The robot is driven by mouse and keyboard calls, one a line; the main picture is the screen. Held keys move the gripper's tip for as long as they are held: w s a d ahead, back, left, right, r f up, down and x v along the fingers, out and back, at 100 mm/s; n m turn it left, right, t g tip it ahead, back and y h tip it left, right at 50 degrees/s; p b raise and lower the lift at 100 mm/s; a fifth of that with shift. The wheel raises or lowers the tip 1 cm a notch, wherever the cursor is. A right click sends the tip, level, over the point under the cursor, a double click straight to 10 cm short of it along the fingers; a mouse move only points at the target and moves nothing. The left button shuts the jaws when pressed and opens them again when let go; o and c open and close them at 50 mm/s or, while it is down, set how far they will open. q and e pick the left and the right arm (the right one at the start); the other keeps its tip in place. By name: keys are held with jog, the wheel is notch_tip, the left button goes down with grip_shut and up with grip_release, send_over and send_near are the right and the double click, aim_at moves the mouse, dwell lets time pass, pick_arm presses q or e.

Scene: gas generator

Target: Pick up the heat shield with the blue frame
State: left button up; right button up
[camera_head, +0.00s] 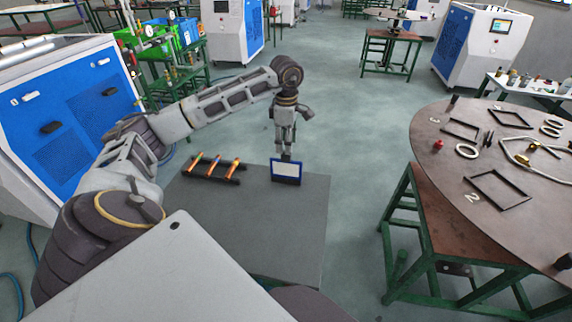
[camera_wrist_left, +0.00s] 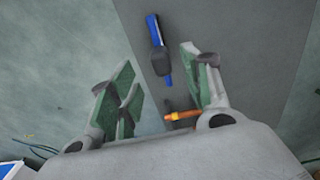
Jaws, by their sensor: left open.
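The heat shield with the blue frame (camera_head: 286,171) stands on the grey tabletop (camera_head: 290,225), its pale panel facing the head camera. In the left wrist view its blue edge (camera_wrist_left: 153,28) shows nearly edge-on, with a dark block on it. My left gripper (camera_head: 286,154) points down just above the shield's top edge. In the left wrist view my left gripper (camera_wrist_left: 160,78) is open, with nothing held between its green-padded fingers. The blue edge lies beyond the gap between the fingers. Whether they touch it I cannot tell. My right gripper is not in view.
A dark rack with several orange bars (camera_head: 213,167) lies left of the shield; an orange part (camera_wrist_left: 182,115) shows near the right finger. The tabletop's front is clear. A round brown table (camera_head: 450,185) with frames and rings stands right. A blue-white cabinet (camera_head: 75,115) stands left.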

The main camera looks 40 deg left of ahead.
pick_arm(q)
jog(key=shift+f, duration=0.15)
jog(key=p, duration=0.1)
send_over(286, 167)
jog(key=shift+w+a+f, duration=0.1)
jog(key=shift+w+f, duration=0.05)
jog(key=shift+f, duration=1.1)
jog(key=shift+w+a+f, duration=0.1)
jog(key=shift+f, duration=1.15)
grip_shut()
